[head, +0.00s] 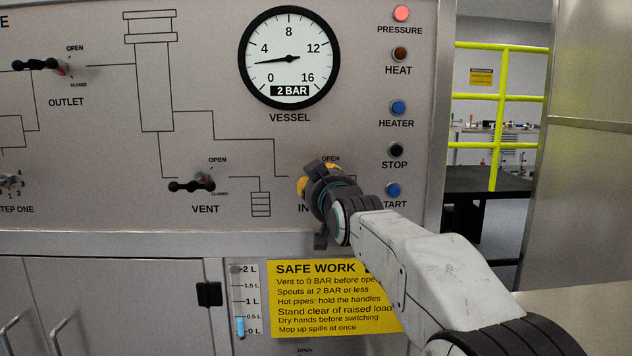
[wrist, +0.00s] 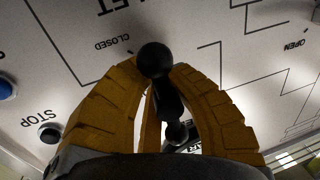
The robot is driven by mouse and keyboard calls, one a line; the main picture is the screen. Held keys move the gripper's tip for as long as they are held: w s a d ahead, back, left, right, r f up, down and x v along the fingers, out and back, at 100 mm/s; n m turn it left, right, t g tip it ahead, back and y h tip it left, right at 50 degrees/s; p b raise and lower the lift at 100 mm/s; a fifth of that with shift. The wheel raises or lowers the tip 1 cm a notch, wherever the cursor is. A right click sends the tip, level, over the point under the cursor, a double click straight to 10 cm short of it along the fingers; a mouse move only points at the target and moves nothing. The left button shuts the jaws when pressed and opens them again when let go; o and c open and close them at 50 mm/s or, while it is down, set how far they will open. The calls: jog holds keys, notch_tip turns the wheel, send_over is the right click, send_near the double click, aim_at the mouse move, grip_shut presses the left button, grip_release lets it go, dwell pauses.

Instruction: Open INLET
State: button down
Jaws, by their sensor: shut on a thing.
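The INLET handle is a black lever with a ball end (wrist: 155,60), seen in the wrist view between the yellow fingers. My gripper (wrist: 158,80) is shut on it. In the head view, my gripper (head: 318,180) is at the panel and hides the handle and most of the INLET label (head: 304,209). The OPEN mark (head: 330,158) shows just above my gripper. In the wrist view, the CLOSED mark (wrist: 113,42) is upside down, left of the ball end. The handle's exact angle between the marks is hard to tell.
The VENT handle (head: 192,185) is left of my gripper, the OUTLET handle (head: 42,64) farther up left. The VESSEL gauge (head: 289,58) shows 2 BAR. Buttons, including HEATER (head: 398,107) and STOP (head: 396,149), line the right side. A yellow safety sign (head: 320,310) is below.

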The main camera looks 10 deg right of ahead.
jog(key=shift+r, duration=0.2)
jog(key=c, duration=1.2)
grip_release()
jog(key=shift+f, duration=0.1)
jog(key=shift+o, duration=0.2)
jog(key=shift+s, duration=0.1)
jog(key=s, duration=1.1)
jog(key=shift+s, duration=0.4)
